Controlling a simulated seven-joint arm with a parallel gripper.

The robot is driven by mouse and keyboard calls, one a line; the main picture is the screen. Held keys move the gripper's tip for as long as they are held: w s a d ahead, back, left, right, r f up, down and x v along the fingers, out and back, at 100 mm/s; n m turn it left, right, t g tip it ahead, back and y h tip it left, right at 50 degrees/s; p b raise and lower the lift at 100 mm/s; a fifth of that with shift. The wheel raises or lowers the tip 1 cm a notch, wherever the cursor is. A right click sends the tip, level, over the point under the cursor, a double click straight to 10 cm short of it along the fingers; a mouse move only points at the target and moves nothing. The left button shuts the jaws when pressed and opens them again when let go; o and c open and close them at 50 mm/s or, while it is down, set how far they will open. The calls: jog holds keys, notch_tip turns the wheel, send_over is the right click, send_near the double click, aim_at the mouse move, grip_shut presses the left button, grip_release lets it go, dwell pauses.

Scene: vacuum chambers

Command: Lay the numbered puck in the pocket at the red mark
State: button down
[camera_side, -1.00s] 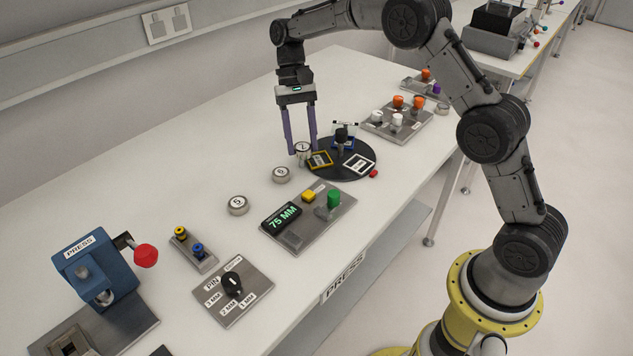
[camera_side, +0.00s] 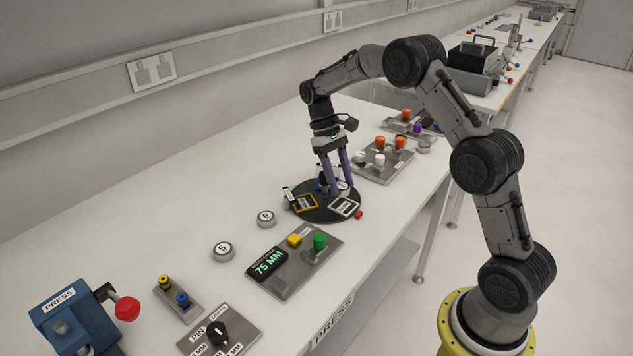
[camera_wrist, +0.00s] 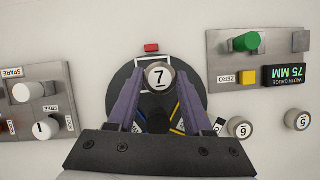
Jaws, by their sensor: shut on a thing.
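The numbered puck, marked 7 (camera_wrist: 158,76), is pale with a dark side. My gripper (camera_wrist: 155,88) is shut on it, one purple finger on each side. In the side view my gripper (camera_side: 341,189) is above the black round plate (camera_side: 318,217), and the puck (camera_side: 343,187) partly shows at the fingertips. The red mark (camera_side: 359,214) sits at the plate's near right edge; it also shows in the wrist view (camera_wrist: 151,48). The white-framed pocket (camera_side: 345,208) lies beside the mark. In the wrist view the puck covers part of that pocket's frame (camera_wrist: 140,63).
A yellow-framed pocket (camera_side: 305,204) is left on the plate. Pucks 6 (camera_side: 266,219) and 5 (camera_side: 223,251) stand on the bench. A gauge panel reading 75 MM (camera_side: 294,262) is in front, and a panel with orange and white knobs (camera_side: 383,160) behind.

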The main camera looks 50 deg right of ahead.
aim_at(342, 193)
jog(key=shift+s+d, duration=0.2)
jog(key=shift+d, duration=0.25)
jog(key=shift+f, duration=2.3)
jog(key=shift+c, duration=1.2)
grip_release()
